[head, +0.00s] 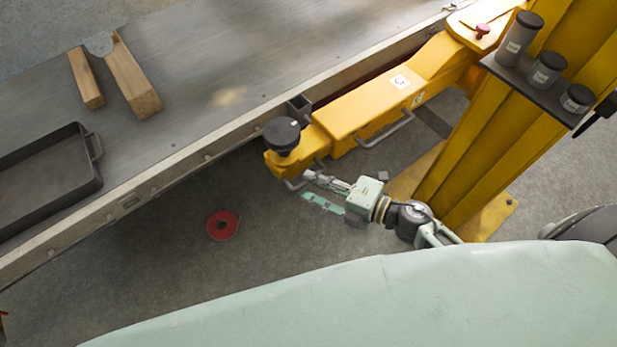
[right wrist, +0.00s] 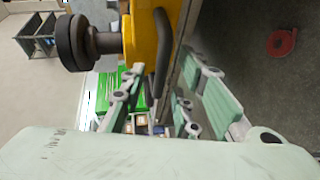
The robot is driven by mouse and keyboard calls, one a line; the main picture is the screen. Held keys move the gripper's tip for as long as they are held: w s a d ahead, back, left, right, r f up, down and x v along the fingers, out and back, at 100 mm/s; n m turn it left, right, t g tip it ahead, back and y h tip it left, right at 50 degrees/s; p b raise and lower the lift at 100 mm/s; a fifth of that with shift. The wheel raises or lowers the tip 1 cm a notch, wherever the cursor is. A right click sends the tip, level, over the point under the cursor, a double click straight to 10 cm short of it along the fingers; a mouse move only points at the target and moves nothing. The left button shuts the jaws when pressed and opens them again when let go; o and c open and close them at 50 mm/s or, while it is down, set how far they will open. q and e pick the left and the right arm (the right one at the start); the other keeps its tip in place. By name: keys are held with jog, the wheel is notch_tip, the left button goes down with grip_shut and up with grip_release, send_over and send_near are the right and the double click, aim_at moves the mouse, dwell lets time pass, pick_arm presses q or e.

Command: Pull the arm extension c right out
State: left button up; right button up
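The yellow arm extension (head: 292,160) forms the near end of a yellow lift arm (head: 365,105). A black round pad (head: 282,134) stands on it. A grey bar handle (head: 294,184) sticks out of its near side. My right gripper (head: 306,188) is open close to this handle. In the right wrist view, the extension (right wrist: 139,35) is at the top, with the handle (right wrist: 163,65) reaching down towards the space between the spread fingers (right wrist: 165,82). I cannot tell whether they touch it. My left gripper is not in view.
The trailer frame (head: 230,140) runs along the upper left, with a black tray (head: 95,150) and wood blocks (head: 132,80) on its bed. A yellow post (head: 500,120) holds a shelf of black-topped adapters (head: 545,70). A red ring (head: 222,225) lies on the floor.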

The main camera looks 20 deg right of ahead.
jog(key=shift+x, duration=1.15)
grip_shut()
